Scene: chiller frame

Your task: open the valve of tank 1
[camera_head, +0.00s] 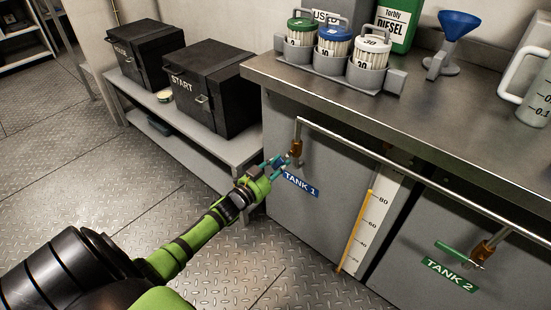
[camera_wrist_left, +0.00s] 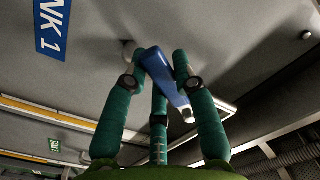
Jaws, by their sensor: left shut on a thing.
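The tank 1 valve (camera_head: 296,147) is a brass fitting on the pipe at the front of the left grey cabinet. Its blue lever handle (camera_wrist_left: 165,80) lies between the fingers of my left gripper (camera_head: 277,163). The teal fingers are shut on the handle, one on either side of it in the left wrist view. In the head view the fingers hide most of the handle. The blue TANK 1 label (camera_head: 300,184) is just below right of the gripper, and it also shows in the left wrist view (camera_wrist_left: 53,25). My right gripper is not in view.
The tank 2 valve (camera_head: 482,251) with a green handle (camera_head: 454,252) is at lower right. A level gauge (camera_head: 374,215) stands between the tanks. The metal worktop (camera_head: 440,108) overhangs the valves. Black boxes (camera_head: 210,88) sit on a low bench at left. The floor is clear.

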